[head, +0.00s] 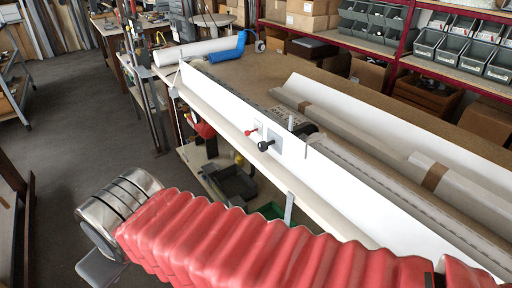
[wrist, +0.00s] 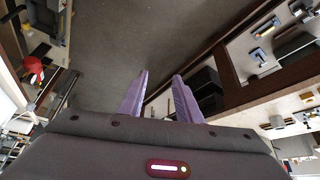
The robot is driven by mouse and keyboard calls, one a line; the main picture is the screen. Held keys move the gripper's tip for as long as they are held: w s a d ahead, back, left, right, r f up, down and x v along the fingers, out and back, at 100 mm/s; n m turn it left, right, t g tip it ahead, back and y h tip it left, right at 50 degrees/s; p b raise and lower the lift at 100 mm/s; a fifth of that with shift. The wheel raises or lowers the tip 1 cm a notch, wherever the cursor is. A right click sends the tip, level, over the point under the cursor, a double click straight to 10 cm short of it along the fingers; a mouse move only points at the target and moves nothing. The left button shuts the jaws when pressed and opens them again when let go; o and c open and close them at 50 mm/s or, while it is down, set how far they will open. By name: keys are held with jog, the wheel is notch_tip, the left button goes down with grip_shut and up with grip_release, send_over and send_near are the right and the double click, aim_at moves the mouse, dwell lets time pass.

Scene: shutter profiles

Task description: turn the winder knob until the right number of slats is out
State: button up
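A knob with a black ball end (head: 264,145) sticks out from a small plate on the front of a long white panel (head: 350,175) in the head view. A smaller red knob (head: 249,132) sits just above and left of it. I cannot tell which is the winder knob, and no count of slats can be read. My gripper (wrist: 161,73) shows two purple fingers standing apart in the wrist view, with only floor between them. It is open, empty and well apart from the knobs. In the head view my arm crosses the foreground, and its fingers are not visible.
A brown workbench (head: 265,72) behind the panel carries long wrapped rolls (head: 330,115) and a blue-sleeved item (head: 228,54). Red-framed shelves (head: 400,60) with grey bins stand behind. Dark trays (head: 232,182) lie under the bench. Grey floor (head: 90,130) is open at left.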

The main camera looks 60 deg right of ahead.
jog(key=shift+a, duration=0.1)
jog(key=shift+o, duration=0.2)
jog(key=shift+o, duration=2.1)
jog(key=shift+w+d+f, duration=0.2)
jog(key=shift+w+d, duration=0.05)
jog(key=shift+d, duration=0.25)
jog(key=w+d+f+n+g+h, duration=0.2)
jog(key=d+f+n+g+h, duration=0.2)
jog(key=d, duration=1.1)
jog(key=w+d+f+n+g+h, duration=0.2)
jog(key=d+f+n+g+h, duration=0.2)
jog(key=d, duration=1.2)
jog(key=w+d+f+n+g+h, duration=0.3)
jog(key=d+f+n+g+h, duration=0.1)
jog(key=d, duration=1.2)
jog(key=n+g+h, duration=0.1)
jog(key=g+h, duration=0.1)
jog(key=h, duration=0.1)
jog(key=shift+f+n+g+h, duration=0.3)
jog(key=shift+f+n, duration=0.05)
jog(key=shift+n, duration=0.05)
